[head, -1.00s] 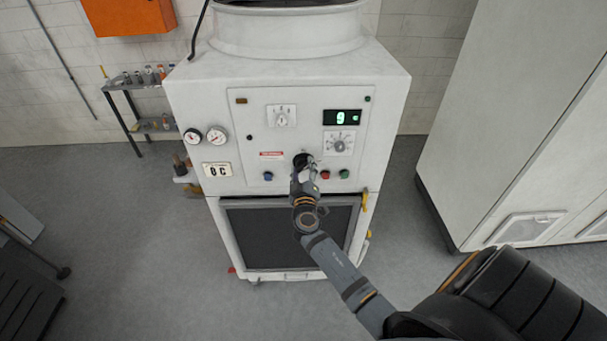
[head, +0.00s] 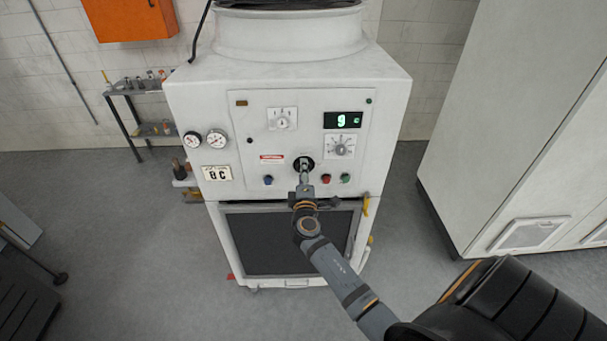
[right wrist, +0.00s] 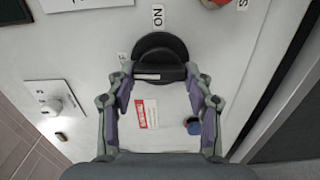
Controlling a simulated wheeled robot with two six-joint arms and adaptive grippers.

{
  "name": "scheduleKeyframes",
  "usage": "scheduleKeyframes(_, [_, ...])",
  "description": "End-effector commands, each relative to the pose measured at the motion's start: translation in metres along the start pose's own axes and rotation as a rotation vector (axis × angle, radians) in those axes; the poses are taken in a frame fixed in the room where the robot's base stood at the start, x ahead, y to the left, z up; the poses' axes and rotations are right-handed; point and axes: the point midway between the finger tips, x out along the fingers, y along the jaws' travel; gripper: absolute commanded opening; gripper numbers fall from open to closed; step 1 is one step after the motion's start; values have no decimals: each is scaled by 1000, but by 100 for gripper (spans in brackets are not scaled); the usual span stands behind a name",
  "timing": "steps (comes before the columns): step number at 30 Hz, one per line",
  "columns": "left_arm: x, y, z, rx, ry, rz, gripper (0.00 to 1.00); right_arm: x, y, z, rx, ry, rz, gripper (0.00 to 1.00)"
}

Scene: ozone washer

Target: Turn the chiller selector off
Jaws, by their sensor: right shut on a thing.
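The chiller selector is a black round knob (head: 303,163) with a raised bar handle, low in the middle of the white chiller's front panel (head: 262,142). My right gripper (head: 304,184) is at the knob, its arm coming from the lower right. In the right wrist view, the gripper's two fingers (right wrist: 164,84) are shut on the ends of the knob's bar (right wrist: 160,72), which lies across the picture and has a white mark. An "ON" label (right wrist: 158,15) is above the knob there, and a partly hidden label (right wrist: 122,57) is left of it. My left gripper is not in view.
A red button (head: 326,179) and a green button (head: 346,178) are right of the knob, a blue one (head: 268,180) left. A lit green display (head: 342,120) and dial (head: 341,145) are above right. A tall white cabinet (head: 500,130) stands at right.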

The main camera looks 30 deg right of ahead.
Motion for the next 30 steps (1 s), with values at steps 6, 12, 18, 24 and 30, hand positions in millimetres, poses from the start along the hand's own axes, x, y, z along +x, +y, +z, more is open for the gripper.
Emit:
scheduleKeyframes(6, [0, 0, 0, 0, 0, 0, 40, 0, -2, 0, -57, 0, -3, 20])
scheduleKeyframes(12, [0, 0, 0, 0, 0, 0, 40, 0, -2, 0, -74, 0, -3, 20])
scheduleKeyframes(18, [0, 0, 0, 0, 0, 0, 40, 0, -2, 0, -75, 0, -3, 20])
scheduleKeyframes(24, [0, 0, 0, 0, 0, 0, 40, 0, -2, 0, -75, 0, -3, 63])
scheduleKeyframes(30, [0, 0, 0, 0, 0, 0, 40, 0, -1, 0, -74, 0, -2, 75])
